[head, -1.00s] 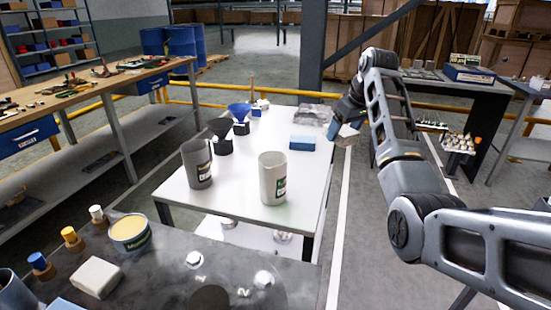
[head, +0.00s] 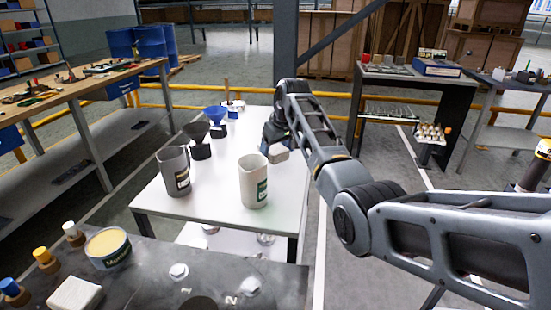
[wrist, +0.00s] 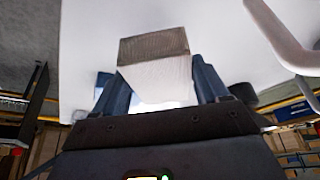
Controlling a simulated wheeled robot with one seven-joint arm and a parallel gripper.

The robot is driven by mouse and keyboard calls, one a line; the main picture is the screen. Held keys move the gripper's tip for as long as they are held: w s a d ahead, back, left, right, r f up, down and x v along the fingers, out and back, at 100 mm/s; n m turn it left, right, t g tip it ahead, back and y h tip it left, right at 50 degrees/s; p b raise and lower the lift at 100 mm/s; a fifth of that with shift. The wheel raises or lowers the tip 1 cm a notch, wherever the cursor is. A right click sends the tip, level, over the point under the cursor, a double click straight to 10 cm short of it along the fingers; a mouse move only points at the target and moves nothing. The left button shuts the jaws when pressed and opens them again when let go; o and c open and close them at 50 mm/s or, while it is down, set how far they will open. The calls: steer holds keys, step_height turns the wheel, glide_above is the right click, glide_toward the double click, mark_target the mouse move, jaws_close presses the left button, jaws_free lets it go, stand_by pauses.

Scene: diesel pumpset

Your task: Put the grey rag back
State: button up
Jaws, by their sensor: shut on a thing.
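My gripper (head: 272,146) is shut on the grey rag (head: 280,155), a folded pale block. In the head view it is at the right side of the white table (head: 225,213), behind the white jug. In the wrist view the grey rag (wrist: 155,70) sits between the two fingers, with a darker grey face and a pale face. The white tabletop lies beyond it; I cannot tell whether the rag touches it. A small blue thing (wrist: 103,79) shows left of the rag in the wrist view. My arm hides the table's far right part.
A white jug (head: 253,182) and a grey jug (head: 174,172) stand on the white table. The dark front bench holds a yellow-topped tin (head: 107,249) and a white block (head: 75,294).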

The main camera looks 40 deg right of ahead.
steer(key=shift+f, duration=1.8)
steer(key=shift+f, duration=0.1)
steer(key=o, duration=1)
steer(key=shift+v, duration=6.15)
